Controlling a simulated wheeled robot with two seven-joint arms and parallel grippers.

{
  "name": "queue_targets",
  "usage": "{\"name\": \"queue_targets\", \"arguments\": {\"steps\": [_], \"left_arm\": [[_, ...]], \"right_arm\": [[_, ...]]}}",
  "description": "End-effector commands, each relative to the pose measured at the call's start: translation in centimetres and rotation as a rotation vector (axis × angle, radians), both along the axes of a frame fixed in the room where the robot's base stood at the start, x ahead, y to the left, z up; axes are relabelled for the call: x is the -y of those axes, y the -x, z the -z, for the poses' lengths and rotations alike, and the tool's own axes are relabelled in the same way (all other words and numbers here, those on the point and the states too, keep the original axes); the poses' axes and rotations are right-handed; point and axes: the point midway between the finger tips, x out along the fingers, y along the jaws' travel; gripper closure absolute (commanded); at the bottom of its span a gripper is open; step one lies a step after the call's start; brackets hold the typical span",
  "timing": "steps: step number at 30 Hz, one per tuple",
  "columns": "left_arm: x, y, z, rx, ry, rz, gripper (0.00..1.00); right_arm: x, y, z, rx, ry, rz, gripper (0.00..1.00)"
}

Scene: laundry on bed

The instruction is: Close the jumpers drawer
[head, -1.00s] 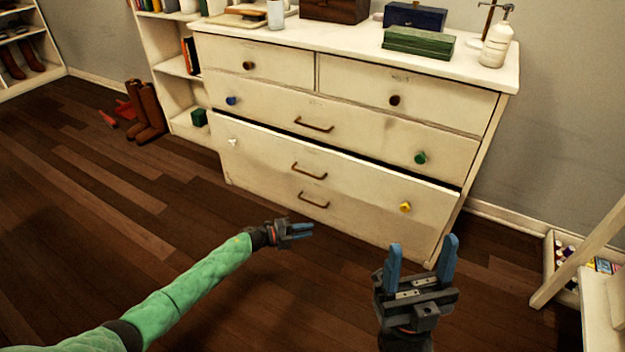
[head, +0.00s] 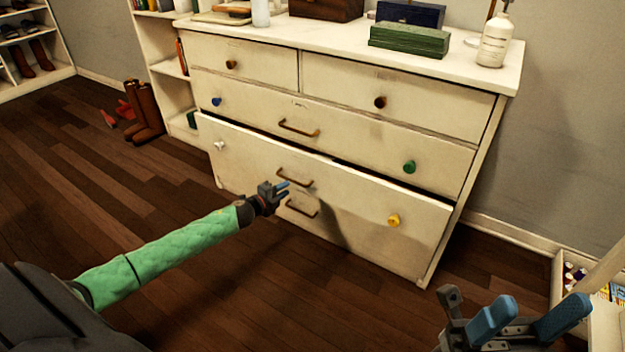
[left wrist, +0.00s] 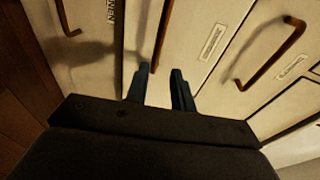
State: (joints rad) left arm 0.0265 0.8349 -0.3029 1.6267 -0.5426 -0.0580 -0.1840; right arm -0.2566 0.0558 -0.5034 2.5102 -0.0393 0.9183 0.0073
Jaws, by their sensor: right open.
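The cream dresser has a wide lower drawer (head: 345,195) standing pulled out, with a dark gap along its top edge. It has a white knob at left, a yellow knob (head: 394,220) at right and a brown bar handle (head: 294,178). I cannot read its label in the head view. My left gripper (head: 284,188) is in front of this drawer, close to the handle. In the left wrist view its blue fingers (left wrist: 160,72) are apart, and a brown handle (left wrist: 164,42) shows just beyond them. Contact cannot be told. My right gripper (head: 530,318) is open and empty at lower right, away from the dresser.
The wide drawer above, with blue and green knobs (head: 409,167), looks shut. Boxes and a white bottle (head: 495,40) stand on top. Boots (head: 147,112) and a shelf are at left. A low crate (head: 575,275) is at right. The wooden floor in front is clear.

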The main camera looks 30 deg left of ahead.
Motion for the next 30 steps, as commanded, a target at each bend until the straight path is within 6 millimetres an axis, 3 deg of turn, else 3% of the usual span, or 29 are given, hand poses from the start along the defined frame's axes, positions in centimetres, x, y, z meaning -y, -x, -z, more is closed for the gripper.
{"name": "queue_targets", "arguments": {"steps": [7, 30], "left_arm": [[-2.1, -0.3, 0.5, -0.022, -0.025, -0.109, 0.76], [-1.6, -7.1, 2.0, -0.022, -0.027, -0.107, 0.76]], "right_arm": [[0.1, 0.2, 0.1, 0.009, -0.007, -0.003, 0.40], [-0.3, 0.1, 1.9, -0.001, 0.025, 0.005, 0.40]]}}
